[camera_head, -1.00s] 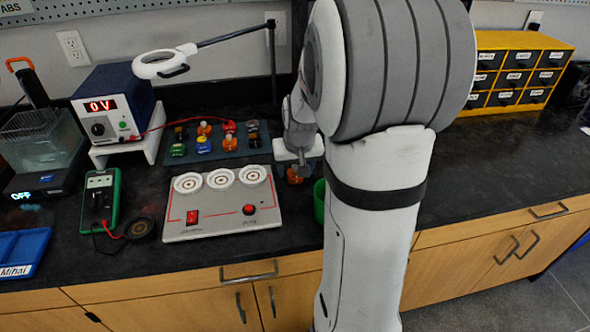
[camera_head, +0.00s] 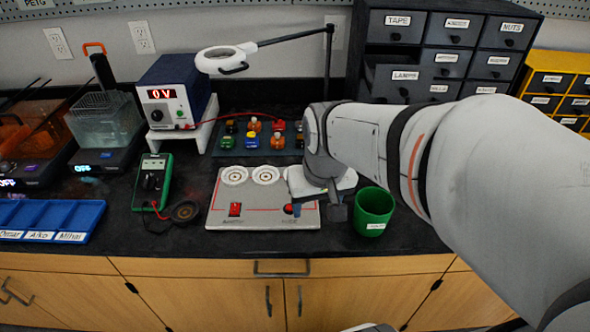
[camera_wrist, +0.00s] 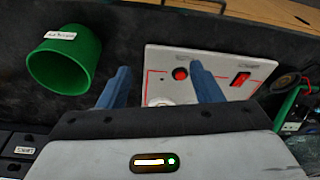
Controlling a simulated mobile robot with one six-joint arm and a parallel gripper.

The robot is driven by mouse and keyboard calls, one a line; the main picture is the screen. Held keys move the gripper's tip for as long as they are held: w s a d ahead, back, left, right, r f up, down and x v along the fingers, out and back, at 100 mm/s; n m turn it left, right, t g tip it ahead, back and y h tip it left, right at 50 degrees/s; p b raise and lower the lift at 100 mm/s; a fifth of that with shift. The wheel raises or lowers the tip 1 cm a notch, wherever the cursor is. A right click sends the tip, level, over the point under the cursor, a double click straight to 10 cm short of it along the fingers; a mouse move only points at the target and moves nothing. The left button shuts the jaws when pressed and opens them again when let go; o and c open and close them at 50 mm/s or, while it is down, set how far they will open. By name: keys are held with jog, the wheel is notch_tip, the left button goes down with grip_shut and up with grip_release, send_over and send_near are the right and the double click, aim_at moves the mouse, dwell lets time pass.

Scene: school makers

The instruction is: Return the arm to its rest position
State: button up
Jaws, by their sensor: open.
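My gripper (camera_wrist: 160,90) shows in the wrist view as two blue fingers spread apart, with nothing between them. In the head view my arm reaches in from the right, and my gripper hangs over the right end of the white panel (camera_head: 262,215), hiding part of it. The panel has round sockets along its back, a red switch (camera_head: 235,209) and a red button (camera_wrist: 180,73). A green cup (camera_head: 373,211) stands on the bench just right of my gripper, apart from it. The cup is also at the left in the wrist view (camera_wrist: 64,60).
A power supply reading 0 V (camera_head: 172,100), a green multimeter (camera_head: 153,181) and a blue tray (camera_head: 50,218) stand left. A mat with several coloured parts (camera_head: 262,134) lies behind the panel. A magnifier lamp (camera_head: 225,58) overhangs the back. Dark drawers (camera_head: 450,40) stand at the back right.

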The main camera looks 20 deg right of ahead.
jog(key=shift+n, duration=0.4)
jog(key=s+a, duration=0.1)
jog(key=s+a+f, duration=0.1)
jog(key=s, duration=0.1)
jog(key=shift+s+f, duration=0.1)
jog(key=shift+s, duration=0.15)
